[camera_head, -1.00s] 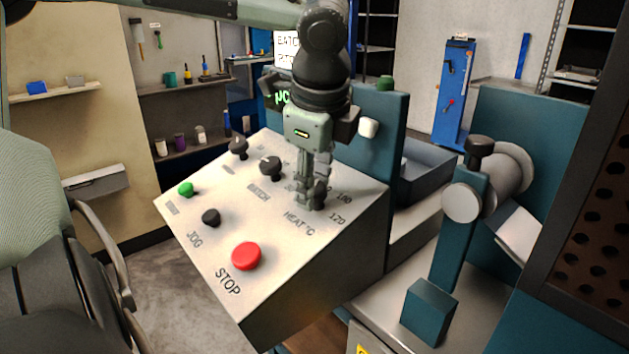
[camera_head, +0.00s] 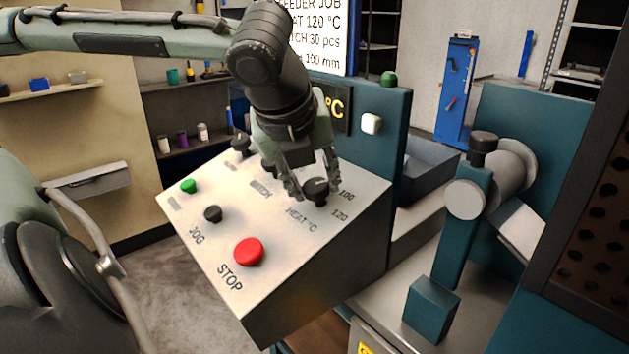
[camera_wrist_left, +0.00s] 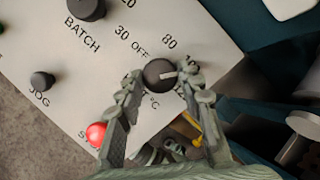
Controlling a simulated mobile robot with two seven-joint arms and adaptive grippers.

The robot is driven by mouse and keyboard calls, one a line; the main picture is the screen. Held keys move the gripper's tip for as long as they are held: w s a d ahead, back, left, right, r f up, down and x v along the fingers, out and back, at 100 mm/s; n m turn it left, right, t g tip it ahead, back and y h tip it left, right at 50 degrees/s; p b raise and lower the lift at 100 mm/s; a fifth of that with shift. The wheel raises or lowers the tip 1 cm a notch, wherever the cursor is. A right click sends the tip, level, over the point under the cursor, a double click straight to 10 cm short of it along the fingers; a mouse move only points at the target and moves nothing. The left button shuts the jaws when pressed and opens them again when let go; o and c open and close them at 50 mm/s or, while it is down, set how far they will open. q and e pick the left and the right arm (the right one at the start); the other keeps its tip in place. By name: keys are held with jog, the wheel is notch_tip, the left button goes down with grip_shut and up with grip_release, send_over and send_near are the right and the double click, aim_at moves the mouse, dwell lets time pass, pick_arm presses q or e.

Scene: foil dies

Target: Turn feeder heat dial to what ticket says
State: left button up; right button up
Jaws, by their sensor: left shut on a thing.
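The black heat dial (camera_head: 316,190) sits at the right part of the sloped control panel (camera_head: 300,255), by the HEAT °C print; 100 and 120 show beside it. My left gripper (camera_head: 304,192) is shut on the dial, its fingers on either side. In the left wrist view the dial (camera_wrist_left: 159,74) has a white pointer aimed right, past the 80. A finger hides part of the scale there, so the exact setting is unclear. The white ticket (camera_head: 318,40) reads heat 120 °C and batch 30 pcs, its left side covered by my arm. My right gripper is not in view.
The red stop button (camera_head: 248,251), the black jog knob (camera_head: 213,214) and a green button (camera_head: 189,186) are on the same panel. The batch dial (camera_wrist_left: 86,8) is close by. A display (camera_head: 335,107) shows amber °C, its digits hidden. A roller post (camera_head: 462,225) stands right.

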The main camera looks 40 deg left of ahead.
pick_arm(q)
jog(key=m+h+b, duration=0.1)
jog(key=m, duration=0.2)
jog(key=shift+a+m+t, duration=0.1)
jog(key=shift+m+t, duration=0.3)
jog(key=shift+a+r+m+h, duration=0.1)
jog(key=shift+m+h, duration=0.2)
jog(key=shift+m, duration=0.7)
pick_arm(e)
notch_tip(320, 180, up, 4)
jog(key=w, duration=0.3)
pick_arm(q)
jog(key=shift+m+t, duration=0.3)
jog(key=shift+m, duration=0.5)
jog(key=shift+a+m+h+p, duration=0.1)
jog(key=shift+m+h+p, duration=0.7)
jog(key=shift+m, duration=1.4)
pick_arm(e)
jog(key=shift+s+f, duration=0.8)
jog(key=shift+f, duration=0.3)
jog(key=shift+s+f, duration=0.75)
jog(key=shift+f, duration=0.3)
pick_arm(q)
jog(key=o, duration=1.1)
jog(key=shift+s, duration=0.1)
jog(key=shift+o, duration=0.2)
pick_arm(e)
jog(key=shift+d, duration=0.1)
